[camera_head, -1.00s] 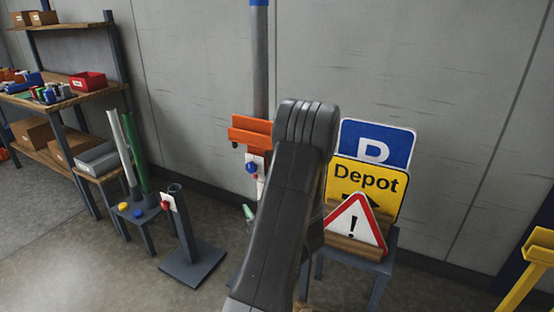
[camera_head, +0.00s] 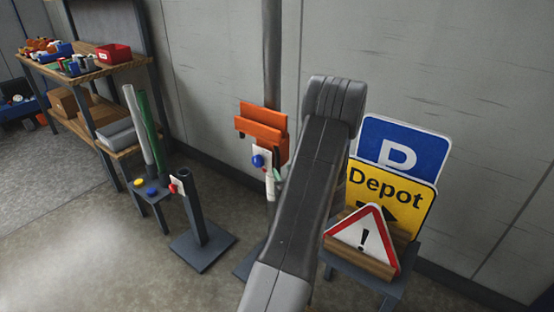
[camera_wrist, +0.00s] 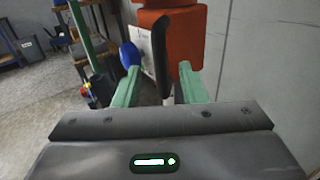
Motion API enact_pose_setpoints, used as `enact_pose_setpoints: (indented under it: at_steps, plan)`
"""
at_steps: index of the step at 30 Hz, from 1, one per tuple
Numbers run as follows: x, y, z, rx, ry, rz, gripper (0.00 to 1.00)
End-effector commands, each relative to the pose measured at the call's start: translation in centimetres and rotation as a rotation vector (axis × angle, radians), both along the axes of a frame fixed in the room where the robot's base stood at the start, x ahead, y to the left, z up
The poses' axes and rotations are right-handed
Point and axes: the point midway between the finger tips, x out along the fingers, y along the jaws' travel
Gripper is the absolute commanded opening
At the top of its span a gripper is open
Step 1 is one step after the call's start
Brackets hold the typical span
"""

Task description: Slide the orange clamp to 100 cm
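The orange clamp (camera_head: 262,130) sits on a grey upright post (camera_head: 271,60) in the head view, left of my arm. A white plate and a blue knob (camera_head: 258,161) show just below it. In the wrist view the clamp (camera_wrist: 184,38) is straight ahead, with the blue knob (camera_wrist: 130,56) at its left. My gripper (camera_wrist: 160,80) has two green fingers, which are spread apart. A black handle-like bar (camera_wrist: 162,58) hangs between them in the picture; I cannot tell whether they touch it. In the head view my arm hides most of the gripper.
Blue parking, yellow Depot and triangular warning signs (camera_head: 364,240) lean on a stand right of my arm. A short post (camera_head: 192,210) on a square base and a small stool (camera_head: 150,190) with tubes stand left. Shelves (camera_head: 100,80) are further back. The wall is close behind the post.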

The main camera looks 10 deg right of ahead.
Motion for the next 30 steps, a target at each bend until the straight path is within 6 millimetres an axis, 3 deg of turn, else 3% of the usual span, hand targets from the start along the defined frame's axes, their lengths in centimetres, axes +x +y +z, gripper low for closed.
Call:
enact_pose_setpoints:
  at_steps: [3, 10, 15, 24, 30]
  plan:
    - [2.7, 0.7, 0.2, -0.002, -0.002, 0.004, 0.38]
    - [6.2, 1.2, 0.1, -0.001, -0.001, 0.001, 0.38]
    - [7.4, 1.4, 0.0, -0.001, -0.001, -0.001, 0.38]
    - [7.5, 1.4, 0.0, 0.0, 0.0, -0.001, 0.38]
    - [7.5, 1.5, 0.0, 0.0, 0.0, 0.0, 0.0]
